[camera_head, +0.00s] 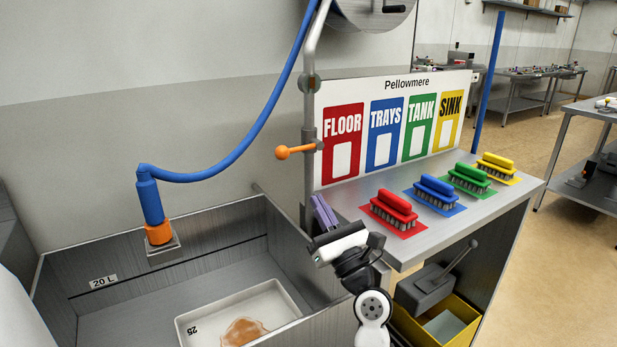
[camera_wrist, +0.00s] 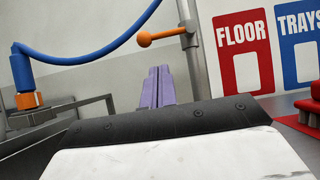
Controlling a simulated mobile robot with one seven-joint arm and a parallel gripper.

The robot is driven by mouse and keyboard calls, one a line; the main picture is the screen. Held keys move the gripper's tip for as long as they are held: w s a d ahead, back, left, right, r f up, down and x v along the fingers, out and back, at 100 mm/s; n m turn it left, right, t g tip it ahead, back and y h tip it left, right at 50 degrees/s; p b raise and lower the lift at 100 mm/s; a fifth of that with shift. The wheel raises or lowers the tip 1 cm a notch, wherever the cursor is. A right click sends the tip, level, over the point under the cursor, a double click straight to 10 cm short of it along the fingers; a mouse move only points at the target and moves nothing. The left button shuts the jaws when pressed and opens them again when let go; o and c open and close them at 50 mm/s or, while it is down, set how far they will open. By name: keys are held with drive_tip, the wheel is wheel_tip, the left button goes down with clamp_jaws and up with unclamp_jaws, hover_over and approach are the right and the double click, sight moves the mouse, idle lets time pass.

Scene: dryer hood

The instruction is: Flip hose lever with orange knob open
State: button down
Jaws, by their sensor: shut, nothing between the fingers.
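The hose lever with its orange knob (camera_head: 282,152) sticks out to the left from a grey vertical pipe (camera_head: 309,130) in front of the wall. In the wrist view the orange knob (camera_wrist: 145,40) is up and slightly left of the fingers, with the lever arm running right to the pipe (camera_wrist: 190,55). My gripper (camera_head: 322,210) has purple fingers, shut and empty, below and to the right of the knob and apart from it. The fingers (camera_wrist: 160,75) point up toward the lever in the wrist view. The blue hose (camera_head: 245,135) curves down to a nozzle with an orange collar (camera_head: 158,233).
A steel sink (camera_head: 90,305) at lower left holds a white tray (camera_head: 205,320) with a brown stain. A steel bench (camera_head: 440,228) on the right carries red (camera_head: 393,207), blue (camera_head: 437,187), green and yellow brushes. A sign board (camera_head: 360,176) stands behind it. Air around the knob is free.

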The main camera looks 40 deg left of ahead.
sight(298, 149)
drive_tip(key=shift+d+r, duration=0.1)
drive_tip(key=shift+d, duration=0.05)
drive_tip(key=p+x, duration=0.2)
drive_tip(key=x, duration=0.8)
drive_tip(key=shift+p, duration=0.3)
drive_tip(key=shift+w+r+m+t+p, duration=0.15)
drive_tip(key=shift+r+m+t+p, duration=0.1)
drive_tip(key=shift+m+t+p, duration=0.2)
